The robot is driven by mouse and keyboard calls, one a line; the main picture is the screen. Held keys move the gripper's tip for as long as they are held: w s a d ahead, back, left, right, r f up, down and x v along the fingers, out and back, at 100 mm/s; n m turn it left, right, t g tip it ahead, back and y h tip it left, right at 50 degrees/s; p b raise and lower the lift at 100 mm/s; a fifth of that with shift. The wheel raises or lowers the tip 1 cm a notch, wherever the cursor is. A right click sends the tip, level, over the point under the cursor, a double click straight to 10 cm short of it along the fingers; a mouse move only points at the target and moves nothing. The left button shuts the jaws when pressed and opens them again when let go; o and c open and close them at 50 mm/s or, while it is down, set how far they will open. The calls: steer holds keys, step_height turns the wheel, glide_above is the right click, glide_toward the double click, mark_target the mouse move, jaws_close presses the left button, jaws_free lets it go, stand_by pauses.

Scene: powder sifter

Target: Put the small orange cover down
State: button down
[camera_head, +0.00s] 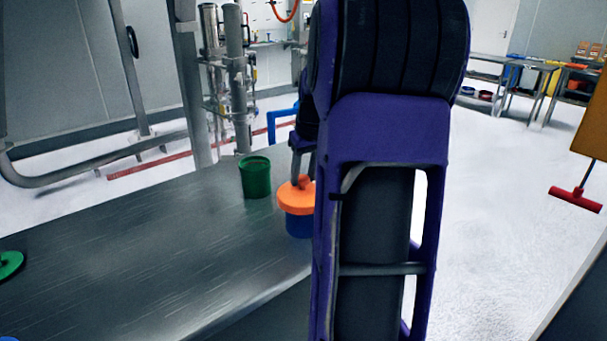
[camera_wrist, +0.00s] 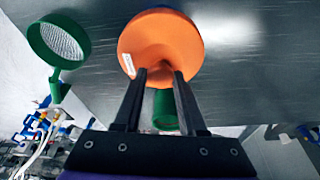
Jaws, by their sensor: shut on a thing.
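The small orange cover (camera_head: 293,197) is a round disc with a knob, and my gripper (camera_head: 303,181) is shut on that knob from above. In the head view the cover is right over a blue container (camera_head: 299,226) at the table's right edge; I cannot tell whether they touch. In the wrist view the cover (camera_wrist: 160,38) lies just beyond the fingertips of my gripper (camera_wrist: 158,72), with a small white label on it. My arm hides part of the cover and the container in the head view.
A green cup (camera_head: 255,178) stands on the metal table (camera_head: 150,255) just left of the cover. A green round piece (camera_head: 9,264) lies at the far left. A green sieve with mesh (camera_wrist: 62,42) shows in the wrist view. The table's middle is clear.

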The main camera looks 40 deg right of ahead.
steer(key=shift+f, duration=0.45)
steer(key=shift+c, duration=2.4)
jaws_free()
steer(key=p+v, duration=0.2)
steer(key=v, duration=1.1)
steer(key=shift+w, duration=0.2)
steer(key=shift+w, duration=0.1)
